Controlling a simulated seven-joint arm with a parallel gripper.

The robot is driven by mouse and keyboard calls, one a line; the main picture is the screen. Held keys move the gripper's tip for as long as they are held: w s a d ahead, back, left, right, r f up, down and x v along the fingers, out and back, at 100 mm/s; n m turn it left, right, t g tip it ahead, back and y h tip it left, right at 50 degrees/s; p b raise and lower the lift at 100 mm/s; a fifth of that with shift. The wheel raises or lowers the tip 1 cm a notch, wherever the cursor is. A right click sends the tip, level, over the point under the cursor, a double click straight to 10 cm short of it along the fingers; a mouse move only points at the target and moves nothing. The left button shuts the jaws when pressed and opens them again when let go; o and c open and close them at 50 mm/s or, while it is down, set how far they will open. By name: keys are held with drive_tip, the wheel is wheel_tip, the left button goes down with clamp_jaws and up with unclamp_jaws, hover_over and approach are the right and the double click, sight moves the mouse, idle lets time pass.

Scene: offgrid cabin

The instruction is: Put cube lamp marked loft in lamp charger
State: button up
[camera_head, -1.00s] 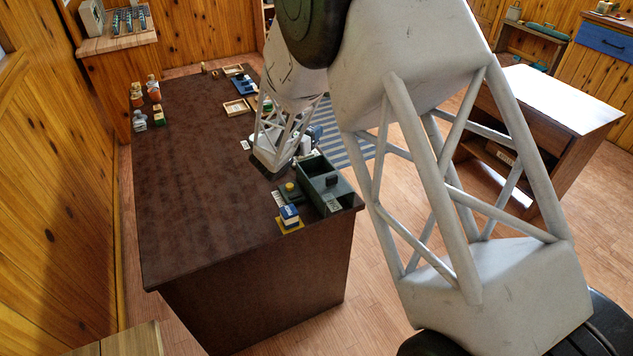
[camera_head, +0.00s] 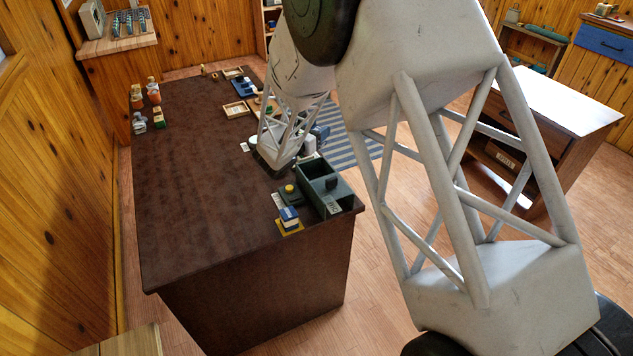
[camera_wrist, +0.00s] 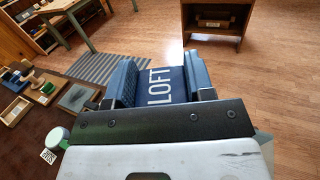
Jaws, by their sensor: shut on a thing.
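The cube lamp marked loft (camera_wrist: 165,85) is dark blue with white LOFT lettering in the wrist view. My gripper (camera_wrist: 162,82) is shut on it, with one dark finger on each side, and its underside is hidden. In the head view, my gripper (camera_head: 300,152) is over the right edge of the brown desk, and the lamp is mostly hidden by my arm. I cannot tell for certain which thing is the lamp charger. A dark green two-compartment box (camera_head: 340,199) with a label stands at the desk's near right corner.
Beside the box are a green block with a yellow knob (camera_head: 290,189) and a blue-and-white block (camera_head: 289,214) on a yellow base. Wooden trays (camera_head: 236,108) and a blue item (camera_head: 243,86) lie farther back. Small figures (camera_head: 153,92) stand at the far left. The desk's middle (camera_head: 195,190) is clear.

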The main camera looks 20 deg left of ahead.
drive_tip(key=shift+f, duration=3.1)
drive_tip(key=shift+f, duration=1.9)
drive_tip(key=shift+f, duration=0.7)
